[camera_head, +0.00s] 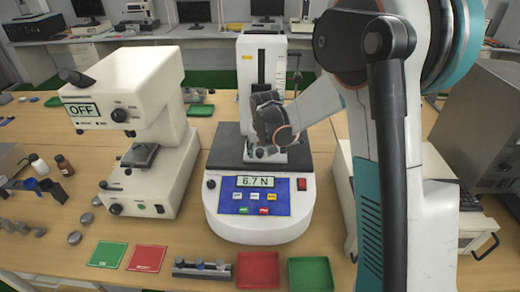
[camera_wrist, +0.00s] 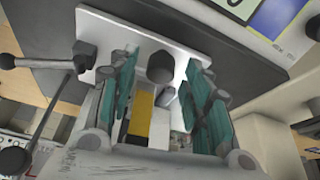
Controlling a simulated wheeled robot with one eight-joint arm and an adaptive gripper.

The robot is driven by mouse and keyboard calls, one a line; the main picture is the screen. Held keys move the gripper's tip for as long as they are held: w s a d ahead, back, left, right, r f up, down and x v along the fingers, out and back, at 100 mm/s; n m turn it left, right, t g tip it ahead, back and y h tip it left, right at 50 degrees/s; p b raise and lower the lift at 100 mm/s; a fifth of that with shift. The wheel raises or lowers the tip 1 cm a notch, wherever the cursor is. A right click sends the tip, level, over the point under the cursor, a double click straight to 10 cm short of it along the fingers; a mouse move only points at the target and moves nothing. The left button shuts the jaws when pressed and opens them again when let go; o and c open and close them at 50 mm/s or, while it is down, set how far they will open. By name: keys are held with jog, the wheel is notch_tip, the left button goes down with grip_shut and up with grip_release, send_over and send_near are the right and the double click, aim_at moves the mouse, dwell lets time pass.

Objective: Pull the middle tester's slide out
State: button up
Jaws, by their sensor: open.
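The middle tester (camera_head: 258,208) has a white rounded base, a blue panel and a display reading 6.7 N. Its upright column stands behind my gripper (camera_head: 268,135), which hides much of the tester's centre. In the wrist view, my gripper (camera_wrist: 163,80) is open. Its teal-padded fingers lie on either side of a black knob (camera_wrist: 160,67) at a white plate (camera_wrist: 105,28), which appears to belong to the slide. A yellow strip shows between the fingers. I cannot tell whether either finger touches the knob.
A white instrument marked OFF (camera_head: 128,120) stands close on the left. A red tray (camera_head: 258,271), a green tray (camera_head: 310,273) and a small weight rack (camera_head: 202,270) lie in front. Small bottles and weights stand at the left. A grey metal box (camera_head: 485,125) is at the right.

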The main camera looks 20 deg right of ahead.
grip_shut()
jog(key=s, duration=0.2)
jog(key=s+a, duration=0.1)
jog(key=s, duration=0.2)
jog(key=s+a, duration=0.1)
jog(key=s, duration=0.1)
jog(key=shift+s+a, duration=0.25)
jog(key=shift+s, duration=0.15)
grip_release()
